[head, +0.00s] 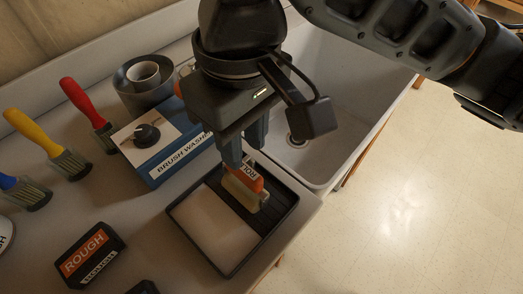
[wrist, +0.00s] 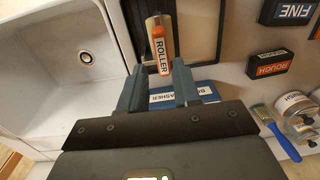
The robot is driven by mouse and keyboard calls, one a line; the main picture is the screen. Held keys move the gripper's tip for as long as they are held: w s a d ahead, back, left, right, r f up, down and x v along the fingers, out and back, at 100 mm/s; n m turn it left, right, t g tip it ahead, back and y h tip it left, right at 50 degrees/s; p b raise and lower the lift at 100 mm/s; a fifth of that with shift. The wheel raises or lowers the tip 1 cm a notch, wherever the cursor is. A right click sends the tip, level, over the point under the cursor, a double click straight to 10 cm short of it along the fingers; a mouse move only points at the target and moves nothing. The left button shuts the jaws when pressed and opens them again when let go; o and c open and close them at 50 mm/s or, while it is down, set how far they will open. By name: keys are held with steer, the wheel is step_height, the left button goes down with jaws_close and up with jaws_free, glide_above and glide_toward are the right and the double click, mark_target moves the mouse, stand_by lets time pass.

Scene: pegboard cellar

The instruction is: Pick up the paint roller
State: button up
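The paint roller (head: 241,193) has a cream roller sleeve and an orange handle labelled ROLLER. It lies at the right part of a black paint tray (head: 183,235). In the wrist view the roller (wrist: 160,45) points its handle end toward my gripper (wrist: 160,68). My gripper (head: 246,157) points down above the tray in the head view, with its fingers apart. The handle end shows between the fingertips in the wrist view; no contact is clear. Part of the handle is hidden by the fingers in the head view.
A brush washer box (head: 160,140) stands just left of my gripper, with a sink (head: 335,110) on the other side. Several brushes, including a red-handled one (head: 85,105), stand at left. A ROUGH block (head: 90,255) lies at front left.

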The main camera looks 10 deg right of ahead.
mark_target(242, 174)
steer(key=shift+w+f, duration=0.1)
steer(key=shift+f, duration=0.3)
steer(key=shift+s+a+f, duration=0.1)
steer(key=shift+a+f, duration=0.05)
steer(key=shift+f, duration=1.6)
steer(key=shift+s+a+f, duration=0.1)
steer(key=shift+a+f, duration=0.05)
steer(key=shift+f, duration=1.6)
steer(key=shift+c, duration=0.5)
jaws_close()
